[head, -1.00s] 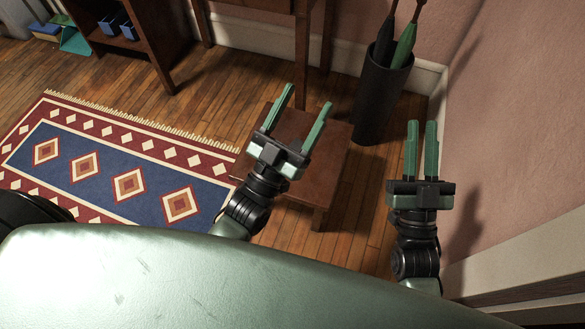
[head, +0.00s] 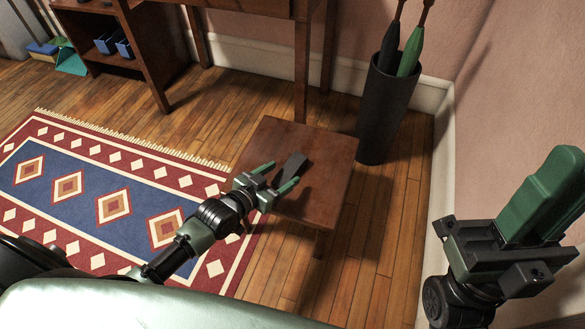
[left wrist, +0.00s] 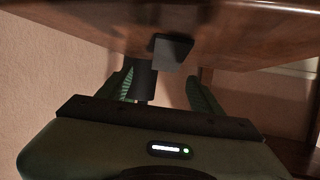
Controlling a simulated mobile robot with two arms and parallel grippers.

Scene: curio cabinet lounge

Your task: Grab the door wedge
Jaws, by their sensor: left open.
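The door wedge (head: 292,166) is a small dark grey block lying on the top of a low brown wooden stool (head: 325,155). It also shows in the left wrist view (left wrist: 172,54), beyond and between my fingers. My left gripper (head: 277,177) is open, with its green fingers reaching over the stool's near left part. The wedge lies at the fingertips, and nothing shows gripped. In the left wrist view the open fingers (left wrist: 160,85) stand on either side of the wedge's line. My right gripper (head: 545,190) is raised at the right; its fingers overlap, hiding any gap.
A dark cylindrical stand (head: 383,115) with green and black umbrellas stands behind the stool's right side. The pink wall (head: 510,110) is close on the right. A patterned rug (head: 100,195) lies left of the stool. A wooden shelf (head: 125,65) stands at the back left.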

